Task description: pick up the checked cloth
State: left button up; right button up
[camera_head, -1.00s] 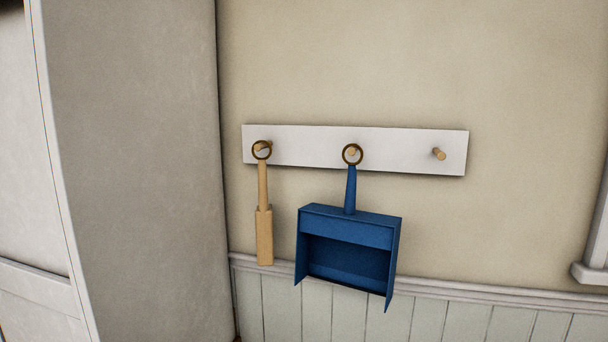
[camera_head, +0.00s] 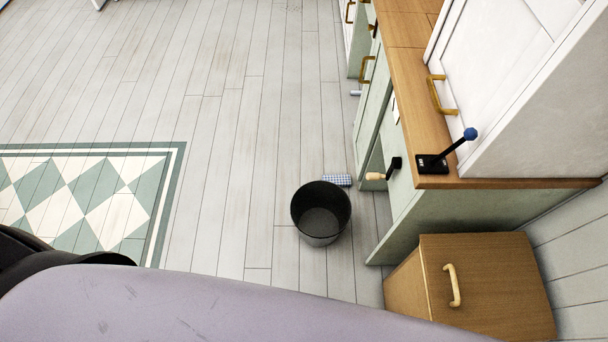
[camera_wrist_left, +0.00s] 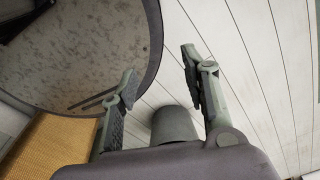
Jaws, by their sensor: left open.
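A small blue-and-white checked cloth (camera_head: 337,180) lies on the plank floor in the head view, just behind the black bin and left of the green cabinet. The bin may hide part of it. My left gripper (camera_wrist_left: 158,64) shows in the left wrist view with its two fingers apart and nothing between the fingertips. The cloth is not visible in that view, so I cannot tell how far the gripper is from it. Neither gripper shows in the head view.
The open black bin (camera_head: 320,212) stands close to the cloth. A green cabinet (camera_head: 438,222) with a wooden top and a wooden box (camera_head: 490,290) are at the right. Floor left of the bin is clear up to a diamond-patterned mat (camera_head: 171,190). A large round speckled surface (camera_wrist_left: 75,50) is beside the left gripper.

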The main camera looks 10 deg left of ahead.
aim_at(336, 181)
jog(key=j+u, duration=0.2)
jog(key=u, duration=0.15)
jog(key=j+u, duration=0.15)
jog(key=u, duration=0.15)
jog(key=i+j+u, duration=0.25)
jog(key=i+j, duration=0.3)
jog(key=j, duration=0.2)
jog(key=i+j+u, duration=0.3)
jog(key=i+j, duration=0.25)
jog(key=i+z, duration=0.35)
jog(key=i+j+z, duration=0.3)
jog(key=i, duration=0.2)
jog(key=i+j+z, duration=0.2)
jog(key=i+z, duration=0.15)
